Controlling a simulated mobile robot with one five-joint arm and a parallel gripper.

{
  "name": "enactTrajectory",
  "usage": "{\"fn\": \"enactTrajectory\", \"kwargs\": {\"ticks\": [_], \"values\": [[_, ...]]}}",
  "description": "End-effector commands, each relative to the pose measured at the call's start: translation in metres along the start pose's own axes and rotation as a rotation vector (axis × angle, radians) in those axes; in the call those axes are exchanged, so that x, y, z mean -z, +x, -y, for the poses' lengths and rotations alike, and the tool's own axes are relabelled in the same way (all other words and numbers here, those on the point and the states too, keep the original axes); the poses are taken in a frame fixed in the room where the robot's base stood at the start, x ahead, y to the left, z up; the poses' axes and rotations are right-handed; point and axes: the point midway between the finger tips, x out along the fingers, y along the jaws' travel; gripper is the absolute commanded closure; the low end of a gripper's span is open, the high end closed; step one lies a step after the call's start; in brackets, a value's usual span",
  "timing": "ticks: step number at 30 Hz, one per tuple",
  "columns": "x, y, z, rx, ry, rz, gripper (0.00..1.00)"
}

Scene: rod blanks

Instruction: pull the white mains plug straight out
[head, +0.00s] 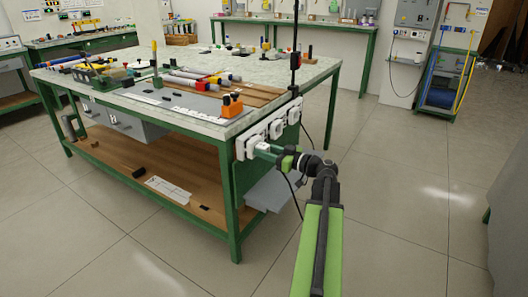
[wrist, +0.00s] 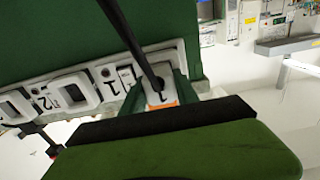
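A row of white sockets (head: 275,129) is fixed to the green end panel of the workbench in the head view. My gripper (head: 262,149) reaches the nearest socket at the left end of the row. In the wrist view a white plug (wrist: 158,92) with a dark mark and an orange edge sits at the numbered socket strip (wrist: 105,74). The green fingers of my gripper (wrist: 159,93) lie on either side of the plug, very close to it. Whether they press on it cannot be told. The plug appears seated; its face against the socket is hidden.
A dark bar or cable (wrist: 130,35) crosses in front of the plug in the wrist view. The workbench (head: 215,125) carries tools, rods and an orange holder (head: 232,106). A dark cable (head: 297,198) hangs below my gripper. The floor to the right is clear.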

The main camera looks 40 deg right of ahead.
Motion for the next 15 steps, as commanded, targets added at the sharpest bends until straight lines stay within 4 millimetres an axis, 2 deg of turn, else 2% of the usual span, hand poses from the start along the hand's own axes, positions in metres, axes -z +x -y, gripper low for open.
{"fn": "enactTrajectory", "kwargs": {"ticks": [1, 6, 15], "values": [[0.0, -0.0001, -0.0001, 0.0, 0.0, 0.0, 0.8], [0.0, -0.0001, -0.0002, -0.001, 0.0, 0.0, 1.0], [0.0001, -0.0026, -0.0003, -0.001, 0.0, 0.0, 1.0]]}}
